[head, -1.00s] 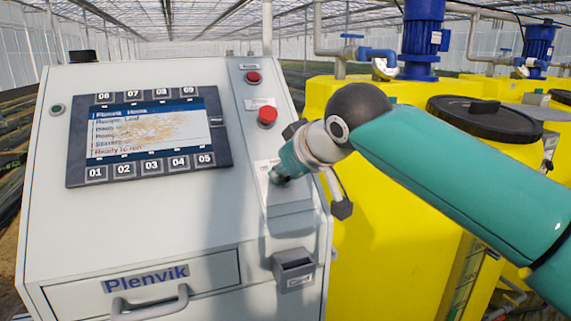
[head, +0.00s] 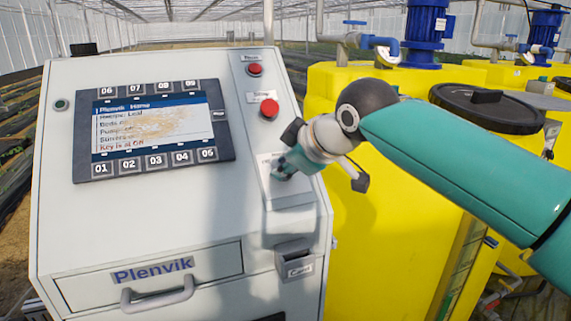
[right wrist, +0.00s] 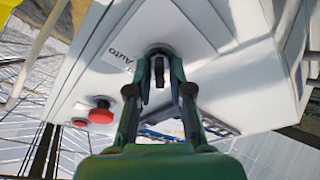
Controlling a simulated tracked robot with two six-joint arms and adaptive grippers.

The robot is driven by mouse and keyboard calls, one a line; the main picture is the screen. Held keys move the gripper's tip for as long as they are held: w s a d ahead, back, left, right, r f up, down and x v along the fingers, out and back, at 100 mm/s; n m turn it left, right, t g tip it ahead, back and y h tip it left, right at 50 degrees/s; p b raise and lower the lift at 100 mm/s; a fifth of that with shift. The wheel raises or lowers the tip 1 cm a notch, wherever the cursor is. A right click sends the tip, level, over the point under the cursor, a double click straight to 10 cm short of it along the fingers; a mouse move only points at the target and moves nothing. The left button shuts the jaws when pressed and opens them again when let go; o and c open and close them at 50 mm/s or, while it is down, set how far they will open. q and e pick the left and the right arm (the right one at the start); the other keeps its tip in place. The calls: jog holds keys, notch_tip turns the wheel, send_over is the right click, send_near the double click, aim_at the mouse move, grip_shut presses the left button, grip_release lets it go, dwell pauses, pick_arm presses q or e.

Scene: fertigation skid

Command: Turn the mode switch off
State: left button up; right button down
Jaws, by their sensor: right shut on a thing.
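The mode switch (right wrist: 159,72) is a dark key-like handle in a round collar on the white cabinet's side panel. It sits between the fingertips of my right gripper (right wrist: 160,58), which is shut on it. A label reading "Auto" is beside it in the right wrist view. In the head view my right gripper (head: 284,168) reaches the panel below the red stop button and hides most of the switch. The screen (head: 153,125) shows "Key is at Off" on its bottom line. My left gripper is not in view.
Two red buttons, an upper one (head: 255,69) and a larger one (head: 268,108), are above the switch. A small card holder (head: 295,262) is below it. A drawer handle (head: 157,295) projects at lower left. Yellow tanks (head: 365,240) stand close at the right.

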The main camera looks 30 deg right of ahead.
jog(key=c, duration=1.3)
grip_release()
jog(key=shift+o, duration=0.2)
jog(key=shift+r, duration=0.1)
jog(key=v, duration=1.1)
jog(key=shift+s, duration=0.4)
jog(key=shift+r, duration=0.15)
